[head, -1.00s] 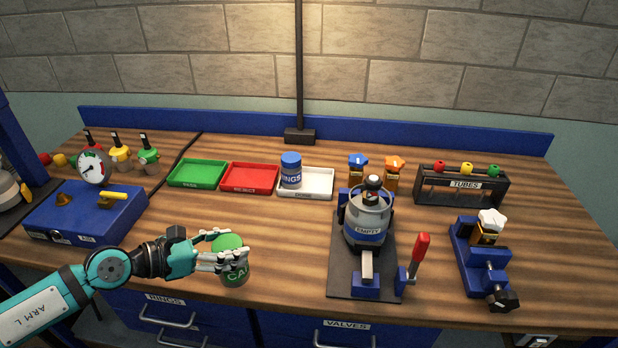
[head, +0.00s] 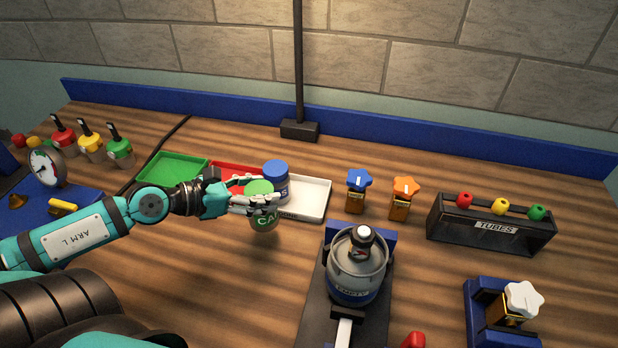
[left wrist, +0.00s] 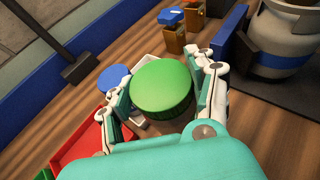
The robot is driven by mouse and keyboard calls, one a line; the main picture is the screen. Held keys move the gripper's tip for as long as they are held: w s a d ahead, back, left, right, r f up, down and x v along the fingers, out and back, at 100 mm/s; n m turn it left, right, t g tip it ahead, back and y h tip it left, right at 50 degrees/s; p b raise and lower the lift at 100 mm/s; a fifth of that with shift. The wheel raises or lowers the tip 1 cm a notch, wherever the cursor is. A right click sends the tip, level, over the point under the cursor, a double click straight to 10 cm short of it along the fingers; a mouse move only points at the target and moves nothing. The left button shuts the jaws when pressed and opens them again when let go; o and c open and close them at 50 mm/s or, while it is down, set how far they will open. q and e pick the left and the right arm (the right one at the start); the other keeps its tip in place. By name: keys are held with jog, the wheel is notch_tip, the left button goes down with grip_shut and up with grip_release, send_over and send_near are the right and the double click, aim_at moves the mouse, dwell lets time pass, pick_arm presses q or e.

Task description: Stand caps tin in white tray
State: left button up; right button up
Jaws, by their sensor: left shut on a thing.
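The caps tin (head: 264,218) is a green can with a lighter green lid and "CA" showing on its label. My left gripper (head: 256,196) is shut on it and holds it upright just in front of the white tray (head: 314,198). In the left wrist view the tin's round lid (left wrist: 162,88) sits between both fingers. A blue rings tin (head: 276,172) stands in the left part of the white tray, behind the caps tin. The tray's right part is bare. The left hand hides part of the tray's left side. My right gripper is not in view.
The red tray (head: 232,170) and green tray (head: 172,168) lie left of the white tray. A clamped grey canister (head: 357,262) stands to the front right. Blue-topped (head: 357,190) and orange-topped valves (head: 402,198) stand right of the tray. A black lamp base (head: 300,130) stands behind.

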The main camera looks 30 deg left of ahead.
pick_arm(q)
jog(key=w+d+f+p, duration=0.1)
jog(key=w+d+f, duration=0.1)
jog(key=w, duration=0.5)
jog(key=w+d+f+p, duration=0.1)
jog(key=w+d+f, duration=0.1)
jog(key=w, duration=0.5)
jog(key=shift+d+f+p, duration=0.25)
jog(key=shift+f+p, duration=0.1)
jog(key=shift+p, duration=0.05)
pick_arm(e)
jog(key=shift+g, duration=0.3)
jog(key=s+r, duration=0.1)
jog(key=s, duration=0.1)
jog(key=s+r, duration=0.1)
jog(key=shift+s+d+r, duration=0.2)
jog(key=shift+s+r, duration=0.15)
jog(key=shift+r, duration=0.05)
pick_arm(q)
jog(key=shift+w, duration=0.1)
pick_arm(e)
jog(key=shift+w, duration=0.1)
pick_arm(q)
jog(key=shift+f, duration=0.15)
jog(key=o, duration=1.7)
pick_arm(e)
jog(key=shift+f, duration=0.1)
